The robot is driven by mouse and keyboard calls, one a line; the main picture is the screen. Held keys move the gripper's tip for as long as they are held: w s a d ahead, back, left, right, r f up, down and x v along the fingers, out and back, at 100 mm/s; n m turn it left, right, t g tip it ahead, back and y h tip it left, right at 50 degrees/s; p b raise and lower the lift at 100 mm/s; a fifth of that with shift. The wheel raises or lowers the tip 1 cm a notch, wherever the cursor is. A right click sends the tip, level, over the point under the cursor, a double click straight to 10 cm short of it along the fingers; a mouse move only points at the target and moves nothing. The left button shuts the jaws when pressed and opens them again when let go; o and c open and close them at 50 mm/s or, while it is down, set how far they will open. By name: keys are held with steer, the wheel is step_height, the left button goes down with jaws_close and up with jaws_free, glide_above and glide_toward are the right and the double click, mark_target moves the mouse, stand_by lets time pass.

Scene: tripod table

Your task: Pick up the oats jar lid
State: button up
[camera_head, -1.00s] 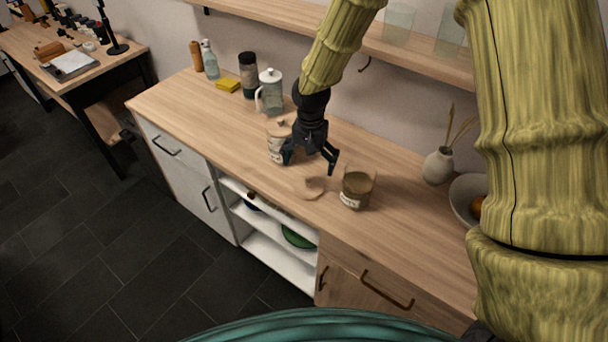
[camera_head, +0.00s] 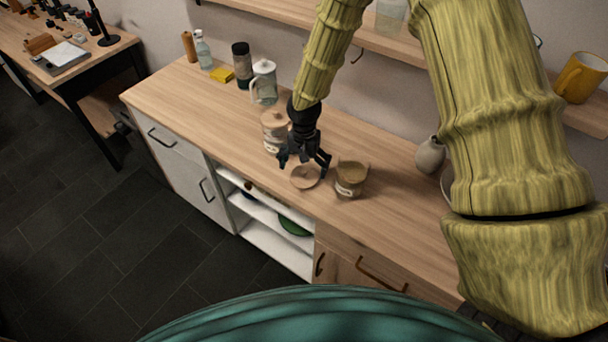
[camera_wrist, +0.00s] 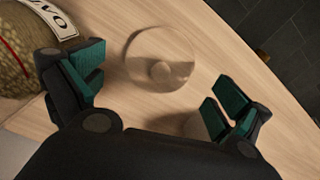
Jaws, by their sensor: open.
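In the wrist view the lid (camera_wrist: 160,58) lies ahead of and between the spread fingers. My gripper (camera_head: 303,163) is open and empty, just above and behind the lid; the wrist view shows its two green-padded fingers (camera_wrist: 155,92) wide apart. The open oats jar (camera_head: 350,178) stands to the right of the lid in the head view. In the wrist view the jar (camera_wrist: 38,55) is at the upper left, close to one finger, with part of its label showing.
A lidded jar (camera_head: 273,132) stands behind and left of my gripper. Further left are a glass pitcher (camera_head: 264,84), a dark-topped jar (camera_head: 242,66), a yellow sponge (camera_head: 221,74) and a spray bottle (camera_head: 203,50). A vase (camera_head: 430,156) stands at right. The counter's front edge is near the lid.

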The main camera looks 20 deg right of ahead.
mark_target(304, 171)
steer(key=shift+w+f+p, duration=0.1)
steer(key=shift+f+p, duration=0.7)
steer(key=shift+f, duration=1)
steer(key=c, duration=0.9)
steer(key=shift+c, duration=0.5)
